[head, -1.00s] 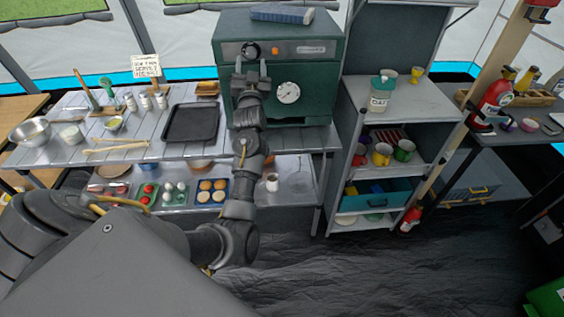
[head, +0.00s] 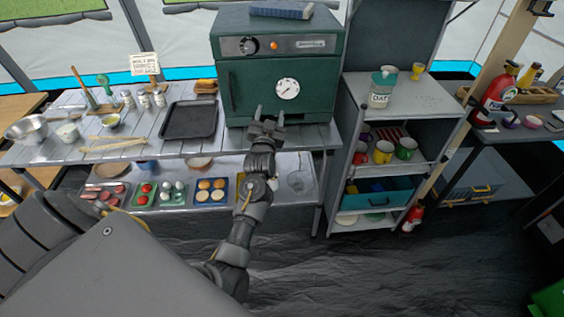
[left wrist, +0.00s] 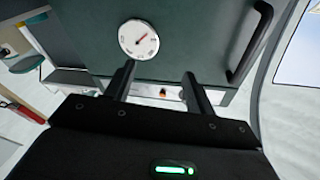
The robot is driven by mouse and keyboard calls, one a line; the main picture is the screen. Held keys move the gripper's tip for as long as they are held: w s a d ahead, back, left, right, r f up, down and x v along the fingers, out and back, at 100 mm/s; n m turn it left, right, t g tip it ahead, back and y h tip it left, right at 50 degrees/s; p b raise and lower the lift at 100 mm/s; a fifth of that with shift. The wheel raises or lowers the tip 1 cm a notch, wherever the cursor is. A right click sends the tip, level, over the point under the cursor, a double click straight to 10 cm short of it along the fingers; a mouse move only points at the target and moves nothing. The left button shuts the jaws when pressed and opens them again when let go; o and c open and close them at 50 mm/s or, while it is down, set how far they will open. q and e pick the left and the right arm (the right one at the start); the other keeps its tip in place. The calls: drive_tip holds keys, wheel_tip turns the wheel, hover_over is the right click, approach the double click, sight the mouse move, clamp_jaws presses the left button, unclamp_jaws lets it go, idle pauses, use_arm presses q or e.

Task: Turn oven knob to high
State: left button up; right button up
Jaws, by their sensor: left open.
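The green oven (head: 318,97) stands on the back table. Its grey control panel carries a black knob (head: 248,46) at the left, with an orange light to the right of it. A round white dial (head: 288,89) sits on the oven door; it also shows in the left wrist view (left wrist: 138,39). My left gripper (head: 268,112) is open and empty in front of the lower part of the door, below the knob and apart from it. In the left wrist view its two fingers (left wrist: 160,80) point toward the oven with nothing between them. My right gripper is not in view.
A black baking tray (head: 188,121) lies on the table left of the oven. A blue book (head: 281,11) lies on top of the oven. A grey shelf unit (head: 400,103) with cups and a jar stands to the right. The floor in front is clear.

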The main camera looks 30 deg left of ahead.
use_arm(q)
drive_tip(key=d+f+h, duration=0.1)
drive_tip(key=f, duration=0.4)
drive_tip(key=d+f+m+g+h, duration=0.1)
drive_tip(key=d+f, duration=0.1)
drive_tip(key=f, duration=0.3)
drive_tip(key=d+f+m+g+h, duration=0.1)
drive_tip(key=f, duration=0.4)
drive_tip(key=shift+s+d+f, duration=0.35)
drive_tip(key=shift+s+d, duration=0.05)
drive_tip(key=shift+s+d+f+h, duration=0.1)
drive_tip(key=shift+f+h, duration=0.05)
drive_tip(key=shift+f, duration=0.2)
drive_tip(key=shift+s+d+f+h, duration=0.1)
drive_tip(key=shift+f+h, duration=0.05)
drive_tip(key=shift+f, duration=0.2)
